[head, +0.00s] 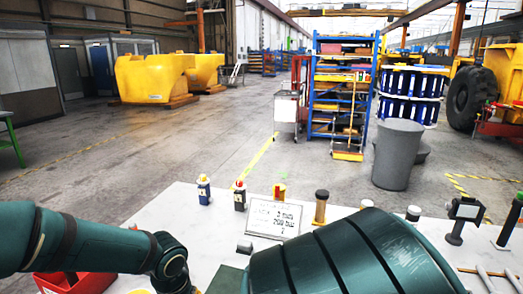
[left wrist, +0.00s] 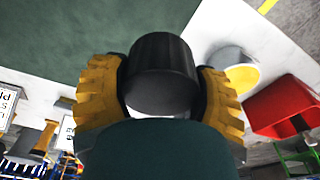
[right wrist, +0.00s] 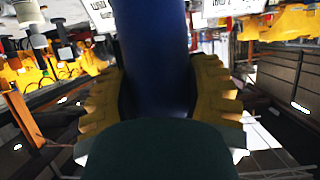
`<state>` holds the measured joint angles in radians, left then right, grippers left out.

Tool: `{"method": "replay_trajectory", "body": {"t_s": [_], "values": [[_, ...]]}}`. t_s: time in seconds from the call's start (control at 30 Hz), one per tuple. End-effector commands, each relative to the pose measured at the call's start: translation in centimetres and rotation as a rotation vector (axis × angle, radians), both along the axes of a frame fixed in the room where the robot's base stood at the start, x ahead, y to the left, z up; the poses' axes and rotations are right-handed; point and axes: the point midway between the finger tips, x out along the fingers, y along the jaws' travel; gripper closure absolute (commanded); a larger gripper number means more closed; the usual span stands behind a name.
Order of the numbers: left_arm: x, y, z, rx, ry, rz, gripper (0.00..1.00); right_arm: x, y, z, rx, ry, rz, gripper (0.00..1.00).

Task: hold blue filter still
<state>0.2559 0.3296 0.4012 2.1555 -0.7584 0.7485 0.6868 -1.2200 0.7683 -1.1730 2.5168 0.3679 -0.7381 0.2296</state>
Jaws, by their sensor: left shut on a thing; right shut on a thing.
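The blue filter (right wrist: 152,45) shows in the right wrist view as a dark blue cylinder running up out of the picture. My right gripper (right wrist: 158,75) is shut on it, with a yellow ridged finger on each side. I cannot tell whether this cylinder is part of the filter. The head view shows my arms, but both gripper tips and the filter are hidden or out of frame there.
The white table (head: 213,226) carries a sign (head: 274,218), several small bottles and a dark green mat (left wrist: 70,40). A red bin (head: 75,284) is at the near left. A grey trash can (head: 397,155) stands beyond the table.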

Motion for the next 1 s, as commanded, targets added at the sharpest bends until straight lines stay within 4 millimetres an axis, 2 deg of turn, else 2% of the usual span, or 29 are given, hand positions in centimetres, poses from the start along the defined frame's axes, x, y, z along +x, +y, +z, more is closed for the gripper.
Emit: {"method": "replay_trajectory", "body": {"t_s": [0.47,0.67,1.0], "values": [[0.0,0.0,0.0,0.0,0.0,-0.002,0.59,0.1,0.5,-0.3,-0.001,-0.001,0.035,0.91],[0.0,0.0,0.0,0.0,0.0,-0.002,0.59,0.4,2.7,-1.6,0.002,0.0,0.19,0.91],[0.0,0.0,0.0,0.0,0.0,-0.002,0.59,1.2,8.0,-4.4,0.003,-0.002,0.543,0.91]]}}
